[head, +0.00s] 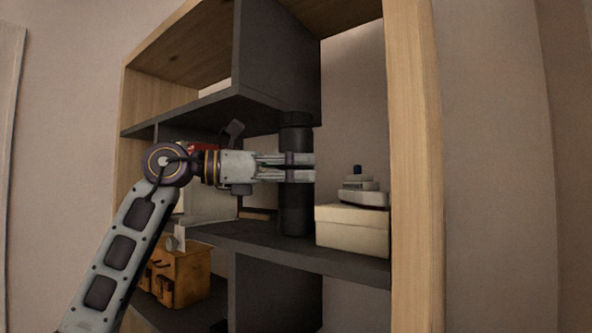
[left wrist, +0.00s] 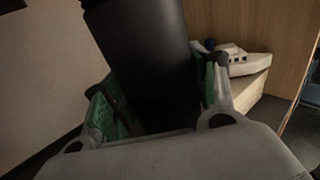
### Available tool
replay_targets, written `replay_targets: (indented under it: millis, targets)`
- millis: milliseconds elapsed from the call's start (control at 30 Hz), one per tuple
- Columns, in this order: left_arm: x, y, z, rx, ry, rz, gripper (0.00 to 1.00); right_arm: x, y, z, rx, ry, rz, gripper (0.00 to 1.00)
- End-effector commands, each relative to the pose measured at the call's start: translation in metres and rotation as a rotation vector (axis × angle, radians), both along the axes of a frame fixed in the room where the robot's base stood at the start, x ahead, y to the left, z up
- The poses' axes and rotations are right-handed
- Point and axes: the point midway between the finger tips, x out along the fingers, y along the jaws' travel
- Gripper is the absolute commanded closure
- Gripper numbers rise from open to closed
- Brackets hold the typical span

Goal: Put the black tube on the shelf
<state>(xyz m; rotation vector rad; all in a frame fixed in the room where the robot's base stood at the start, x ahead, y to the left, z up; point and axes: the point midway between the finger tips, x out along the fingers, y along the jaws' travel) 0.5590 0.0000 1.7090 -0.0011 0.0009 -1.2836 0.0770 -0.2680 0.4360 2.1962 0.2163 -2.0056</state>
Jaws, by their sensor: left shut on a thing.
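The black tube (head: 295,215) is upright in the head view, with its lower end at the dark middle board of the shelf (head: 345,265). I cannot tell whether its base touches the board. My left gripper (head: 300,167) is shut around the tube's middle, reaching in from the left. In the left wrist view the tube (left wrist: 145,55) stands between the green-padded fingers of my left gripper (left wrist: 160,105) and looks tilted in the picture. My right gripper is not in view.
A cream box (head: 352,232) with a toy boat (head: 362,192) on it stands just right of the tube. An orange-brown box-like object (head: 178,275) sits in a lower left compartment. A dark vertical divider (head: 275,60) and the wooden right side panel (head: 415,150) bound the space.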

Motion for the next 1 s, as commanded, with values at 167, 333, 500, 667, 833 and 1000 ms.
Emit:
replay_targets:
  millis: [167, 333, 500, 667, 833, 1000]
  targets:
    - [-0.0006, 0.0000, -0.0038, -0.002, -0.002, 0.000, 0.77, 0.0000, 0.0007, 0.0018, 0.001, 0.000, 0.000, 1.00]
    - [-0.0007, 0.0001, -0.0041, -0.001, -0.002, 0.000, 0.77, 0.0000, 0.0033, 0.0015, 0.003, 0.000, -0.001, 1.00]
    - [-0.0006, 0.0002, -0.0052, -0.001, -0.002, 0.000, 0.77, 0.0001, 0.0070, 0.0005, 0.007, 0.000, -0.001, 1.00]
    - [-0.0002, 0.0000, -0.0079, 0.000, -0.001, 0.000, 0.37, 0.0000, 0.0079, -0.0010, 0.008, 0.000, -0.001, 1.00]
    - [-0.0003, -0.0001, -0.0076, 0.000, -0.001, 0.000, 0.21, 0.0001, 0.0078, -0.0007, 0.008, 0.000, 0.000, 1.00]
    - [-0.0003, -0.0001, -0.0076, 0.000, -0.001, 0.000, 0.21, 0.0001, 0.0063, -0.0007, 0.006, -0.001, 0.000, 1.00]
